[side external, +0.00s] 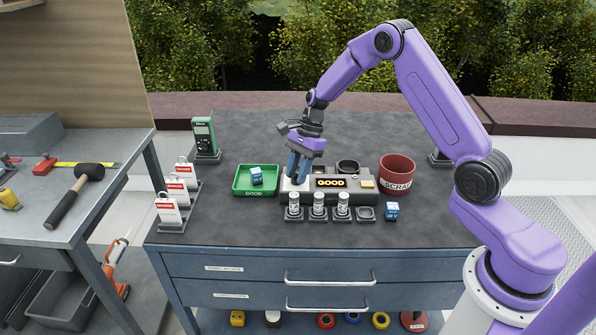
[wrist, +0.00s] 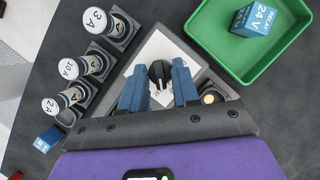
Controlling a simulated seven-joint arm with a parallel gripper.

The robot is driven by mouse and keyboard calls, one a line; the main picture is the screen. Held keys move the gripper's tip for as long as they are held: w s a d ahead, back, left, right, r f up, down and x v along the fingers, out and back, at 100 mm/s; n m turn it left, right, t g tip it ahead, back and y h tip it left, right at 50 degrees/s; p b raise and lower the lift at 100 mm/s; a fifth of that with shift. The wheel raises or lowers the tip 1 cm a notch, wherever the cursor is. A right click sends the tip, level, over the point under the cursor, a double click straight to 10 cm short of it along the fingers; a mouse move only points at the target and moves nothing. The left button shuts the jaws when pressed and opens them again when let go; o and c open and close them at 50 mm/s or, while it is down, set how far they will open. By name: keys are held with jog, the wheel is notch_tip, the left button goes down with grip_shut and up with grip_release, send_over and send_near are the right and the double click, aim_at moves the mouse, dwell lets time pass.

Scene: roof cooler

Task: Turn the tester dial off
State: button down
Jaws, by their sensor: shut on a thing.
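My gripper (side external: 295,170) points down at the left end of the tester. In the wrist view the blue fingers of my gripper (wrist: 160,83) stand on both sides of the dial and are shut on it. In the side external view the fingers hide the dial. The lettering around the dial is mostly hidden or too small to read.
A green tray (side external: 240,188) holding a blue relay (side external: 256,175) is left of the tester. Several fuses (side external: 318,203) stand in front, with another blue relay (side external: 392,210) at their right. A red SCRAP bin (side external: 397,172) is at the right. The bench's back is mostly clear.

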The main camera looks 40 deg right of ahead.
jog(key=n+g, duration=0.1)
jog(key=n, duration=0.2)
jog(key=n+g, duration=0.1)
jog(key=n, duration=0.1)
jog(key=shift+w+n+h, duration=0.15)
jog(key=shift+n+h, duration=0.25)
jog(key=n, duration=0.2)
jog(key=n+g+h, duration=0.1)
jog(key=n, duration=0.1)
jog(key=shift+w+a+g, duration=0.1)
jog(key=shift+a+g, duration=0.05)
jog(key=shift+g, duration=0.15)
jog(key=n+h, duration=0.1)
jog(key=n, duration=0.4)
jog(key=shift+a+h, duration=0.1)
jog(key=shift+h, duration=0.3)
jog(key=n+h, duration=0.1)
jog(key=n, duration=0.3)
jog(key=shift+a+n+g+h, duration=0.1)
jog(key=shift+n+g+h, duration=0.2)
jog(key=shift+g+h, duration=0.1)
jog(key=c, duration=0.9)
grip_release()
jog(key=shift+o, duration=0.2)
jog(key=shift+r, duration=0.1)
